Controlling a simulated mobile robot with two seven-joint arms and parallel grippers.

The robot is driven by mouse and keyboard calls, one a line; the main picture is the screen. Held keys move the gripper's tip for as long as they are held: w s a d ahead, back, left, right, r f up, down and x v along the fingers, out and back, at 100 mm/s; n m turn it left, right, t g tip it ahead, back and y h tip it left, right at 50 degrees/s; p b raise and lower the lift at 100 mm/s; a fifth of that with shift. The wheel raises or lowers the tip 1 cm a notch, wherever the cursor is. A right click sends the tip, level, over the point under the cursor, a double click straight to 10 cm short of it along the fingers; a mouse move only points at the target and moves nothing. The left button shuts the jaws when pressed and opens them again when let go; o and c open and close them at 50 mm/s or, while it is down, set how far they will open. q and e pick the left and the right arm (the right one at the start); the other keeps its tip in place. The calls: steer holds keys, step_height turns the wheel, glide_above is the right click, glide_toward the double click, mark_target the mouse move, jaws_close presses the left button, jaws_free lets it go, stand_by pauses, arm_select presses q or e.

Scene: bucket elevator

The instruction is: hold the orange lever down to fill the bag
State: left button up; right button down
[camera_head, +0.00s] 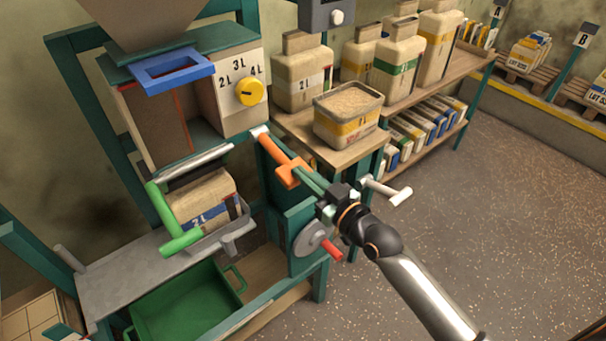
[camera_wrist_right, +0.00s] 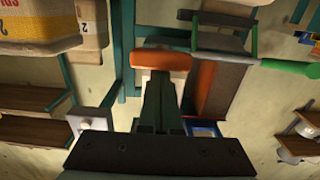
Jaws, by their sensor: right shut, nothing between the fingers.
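The orange lever (camera_head: 275,152) slopes down to the right from the machine's front, below the dial box. My right gripper (camera_head: 305,179) is at the lever's lower end, fingers shut with nothing between them. In the right wrist view, the orange lever (camera_wrist_right: 161,60) lies across just beyond the shut fingertips (camera_wrist_right: 158,80); whether they touch it I cannot tell. The beige bag (camera_head: 203,199), marked 2L, stands in a grey holder below the chute, partly behind a green handle (camera_head: 166,215). Its contents are hidden. My left gripper is not in view.
A yellow dial (camera_head: 250,92) and blue frame (camera_head: 173,69) are above. A grey disc with a red handle (camera_head: 331,250) and a white-ended crank (camera_head: 400,196) are close to my right gripper. A green crate (camera_head: 187,306) sits below. An open grain container (camera_head: 347,115) stands behind.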

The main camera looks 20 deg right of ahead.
arm_select(q)
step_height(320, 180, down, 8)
steer(key=b, duration=0.9)
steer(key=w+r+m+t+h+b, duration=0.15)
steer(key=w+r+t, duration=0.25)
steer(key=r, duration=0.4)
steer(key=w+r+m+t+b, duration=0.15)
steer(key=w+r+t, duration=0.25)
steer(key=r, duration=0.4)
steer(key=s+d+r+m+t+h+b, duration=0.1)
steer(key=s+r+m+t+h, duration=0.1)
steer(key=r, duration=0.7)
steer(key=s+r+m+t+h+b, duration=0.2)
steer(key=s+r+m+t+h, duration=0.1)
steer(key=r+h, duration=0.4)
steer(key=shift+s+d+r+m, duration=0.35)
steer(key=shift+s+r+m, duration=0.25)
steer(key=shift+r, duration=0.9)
arm_select(e)
step_height(320, 180, down, 8)
steer(key=w+t+y, duration=0.1)
steer(key=t, duration=0.3)
steer(key=shift+w+a+y, duration=0.35)
steer(key=shift+w+y, duration=0.05)
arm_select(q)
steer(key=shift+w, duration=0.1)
arm_select(e)
steer(key=shift+r, duration=0.1)
